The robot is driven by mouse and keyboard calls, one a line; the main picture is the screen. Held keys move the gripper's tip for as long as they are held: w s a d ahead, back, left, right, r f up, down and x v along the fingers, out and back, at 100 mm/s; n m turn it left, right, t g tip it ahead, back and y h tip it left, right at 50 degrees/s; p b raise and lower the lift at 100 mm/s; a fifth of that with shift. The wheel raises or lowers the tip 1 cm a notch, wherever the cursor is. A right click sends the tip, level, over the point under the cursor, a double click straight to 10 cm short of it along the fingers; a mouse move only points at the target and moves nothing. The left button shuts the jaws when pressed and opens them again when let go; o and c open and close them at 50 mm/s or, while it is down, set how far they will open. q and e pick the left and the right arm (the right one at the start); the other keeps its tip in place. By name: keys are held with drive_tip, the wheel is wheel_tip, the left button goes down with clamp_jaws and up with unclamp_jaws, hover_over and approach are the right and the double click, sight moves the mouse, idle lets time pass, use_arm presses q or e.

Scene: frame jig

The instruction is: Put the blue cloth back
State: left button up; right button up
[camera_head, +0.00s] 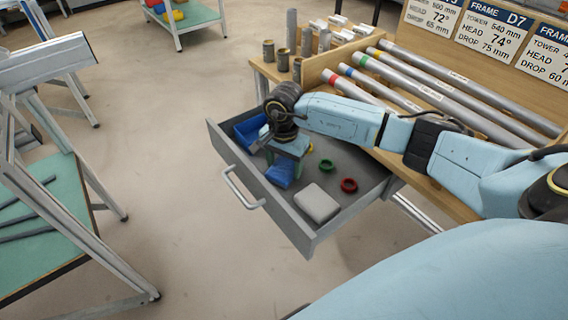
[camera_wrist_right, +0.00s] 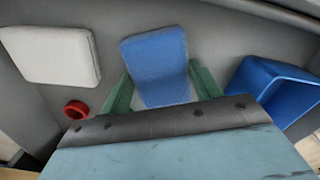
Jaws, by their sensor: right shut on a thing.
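The blue cloth (camera_head: 280,174) is a small folded pad inside the open grey drawer (camera_head: 262,208). In the right wrist view the blue cloth (camera_wrist_right: 157,60) lies between the two green fingers of my right gripper (camera_wrist_right: 160,88). My right gripper (camera_head: 287,168) points down into the drawer and is shut on the cloth. The wrist partly hides the cloth in the head view, and I cannot tell whether it touches the drawer floor. My left gripper is not in view.
In the drawer are a blue bin (camera_head: 248,128), a pale grey folded cloth (camera_head: 317,203), a green ring (camera_head: 326,165) and a red ring (camera_head: 348,185). Metal tubes (camera_head: 440,98) lie on the wooden bench behind.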

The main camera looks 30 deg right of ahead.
sight(284, 167)
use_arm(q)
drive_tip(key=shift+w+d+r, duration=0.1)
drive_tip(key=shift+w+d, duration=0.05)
use_arm(e)
drive_tip(key=shift+f, duration=0.1)
drive_tip(key=o, duration=1)
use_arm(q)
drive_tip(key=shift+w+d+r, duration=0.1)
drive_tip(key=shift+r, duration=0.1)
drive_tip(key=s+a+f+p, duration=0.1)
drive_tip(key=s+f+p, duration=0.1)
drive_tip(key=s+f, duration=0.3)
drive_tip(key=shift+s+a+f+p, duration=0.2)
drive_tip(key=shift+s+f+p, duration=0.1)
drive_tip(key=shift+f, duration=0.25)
use_arm(e)
wheel_tip(284, 167, up, 12)
drive_tip(key=shift+r, duration=0.15)
